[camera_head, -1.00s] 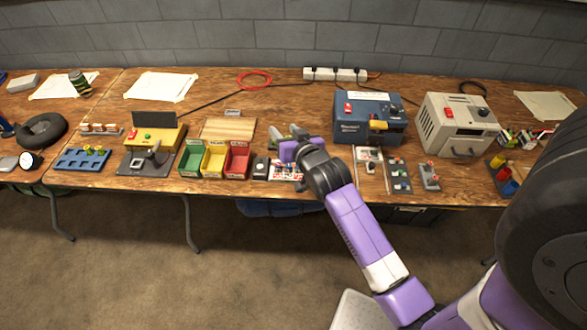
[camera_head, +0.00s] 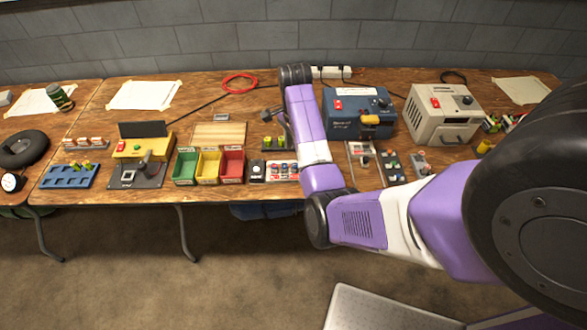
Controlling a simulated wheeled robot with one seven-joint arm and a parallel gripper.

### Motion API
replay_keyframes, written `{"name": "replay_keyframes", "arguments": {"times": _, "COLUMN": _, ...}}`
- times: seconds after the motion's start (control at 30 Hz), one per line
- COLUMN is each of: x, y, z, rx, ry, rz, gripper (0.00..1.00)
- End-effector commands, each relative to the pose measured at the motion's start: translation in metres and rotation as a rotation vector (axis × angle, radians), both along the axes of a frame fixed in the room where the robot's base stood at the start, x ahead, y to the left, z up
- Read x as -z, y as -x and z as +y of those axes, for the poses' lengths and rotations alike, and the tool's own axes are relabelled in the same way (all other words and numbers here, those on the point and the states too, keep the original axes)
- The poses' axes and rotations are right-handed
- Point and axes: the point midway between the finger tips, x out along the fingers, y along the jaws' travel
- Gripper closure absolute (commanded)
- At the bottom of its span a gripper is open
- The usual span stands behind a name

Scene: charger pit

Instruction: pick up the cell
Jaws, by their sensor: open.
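Several small green-topped cells (camera_head: 281,142) stand upright in a dark rack on the wooden bench, just left of my forearm. More yellow-green cells (camera_head: 86,163) stand at a blue tray (camera_head: 67,182) on the left. I cannot tell which single cell the task means. My gripper (camera_head: 274,119) is small and dark here, partly hidden behind my purple forearm. It is open, with no cell visible in it. It appears just above and behind the rack of cells; the exact gap cannot be told.
Green, yellow and red bins (camera_head: 208,181) stand left of a panel of small parts (camera_head: 282,171). A blue box machine (camera_head: 352,125) and a beige unit (camera_head: 445,122) stand to the right. A yellow device (camera_head: 140,147) stands left. A wooden board (camera_head: 219,133) lies behind the bins.

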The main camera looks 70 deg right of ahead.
Motion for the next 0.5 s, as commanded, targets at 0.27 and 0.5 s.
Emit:
{"name": "replay_keyframes", "arguments": {"times": 0.27, "x": 0.027, "y": 0.001, "z": 0.000, "rx": -0.001, "ry": 0.002, "rz": 0.000, "gripper": 0.54}}
{"name": "replay_keyframes", "arguments": {"times": 0.5, "x": 0.060, "y": 0.001, "z": 0.003, "rx": 0.000, "ry": 0.001, "rz": 0.001, "gripper": 0.54}}
